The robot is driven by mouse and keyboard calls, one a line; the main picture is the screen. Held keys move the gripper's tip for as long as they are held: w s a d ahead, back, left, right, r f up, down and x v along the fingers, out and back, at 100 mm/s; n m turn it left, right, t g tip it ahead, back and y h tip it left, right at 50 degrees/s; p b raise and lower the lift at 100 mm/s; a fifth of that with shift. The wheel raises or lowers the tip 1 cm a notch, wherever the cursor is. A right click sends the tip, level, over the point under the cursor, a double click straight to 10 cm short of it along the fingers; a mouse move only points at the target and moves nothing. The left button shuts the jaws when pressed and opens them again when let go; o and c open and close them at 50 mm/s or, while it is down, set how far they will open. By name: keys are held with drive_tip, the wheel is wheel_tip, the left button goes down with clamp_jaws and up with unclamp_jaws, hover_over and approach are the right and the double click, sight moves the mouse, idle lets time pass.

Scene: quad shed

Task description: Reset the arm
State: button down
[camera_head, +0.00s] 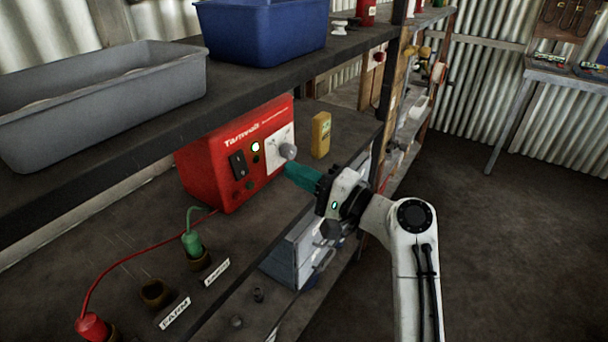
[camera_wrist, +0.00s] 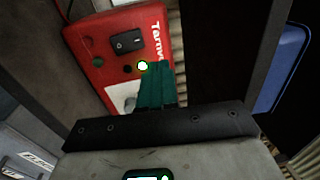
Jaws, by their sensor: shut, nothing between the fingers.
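My gripper (camera_head: 290,170) has teal fingers and is shut and empty. In the head view its tips are close to the grey knob (camera_head: 288,151) on the front of a red box (camera_head: 225,172); I cannot tell whether they touch. The box stands on the middle shelf and has a black switch (camera_head: 238,164) and a lit green-white lamp (camera_head: 255,147). In the wrist view the shut fingers (camera_wrist: 157,85) point at the red box (camera_wrist: 95,60), in front of its panel, with the lamp (camera_wrist: 142,66) just beside the tips.
A yellow device (camera_head: 321,135) stands right of the box. A grey bin (camera_head: 100,100) and a blue bin (camera_head: 262,30) sit on the upper shelf. A green plug (camera_head: 192,240) and a red plug (camera_head: 92,326) stand in sockets on the shelf. The floor (camera_head: 510,240) at right is clear.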

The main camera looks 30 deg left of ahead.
drive_tip(key=shift+d+r, duration=0.1)
drive_tip(key=shift+d, duration=0.45)
drive_tip(key=s+d+f+t+h, duration=0.1)
drive_tip(key=s+d+f+h, duration=0.25)
drive_tip(key=d+f, duration=0.55)
drive_tip(key=s+d+f+n+t+h, duration=0.1)
drive_tip(key=s+d+f+h, duration=0.25)
drive_tip(key=d+f, duration=0.55)
drive_tip(key=s+d+f+t+h, duration=0.1)
drive_tip(key=s+d+f+h, duration=0.25)
drive_tip(key=d+f, duration=0.6)
drive_tip(key=s+d+f+g+h, duration=0.1)
drive_tip(key=s+d+h, duration=0.3)
drive_tip(key=s+d, duration=0.7)
drive_tip(key=s+d+f+g+h, duration=0.2)
drive_tip(key=s+d+h, duration=0.3)
drive_tip(key=s+d, duration=0.7)
drive_tip(key=shift+s+d+f+m, duration=0.2)
drive_tip(key=shift+d+f+m, duration=0.1)
drive_tip(key=shift+f, duration=0.2)
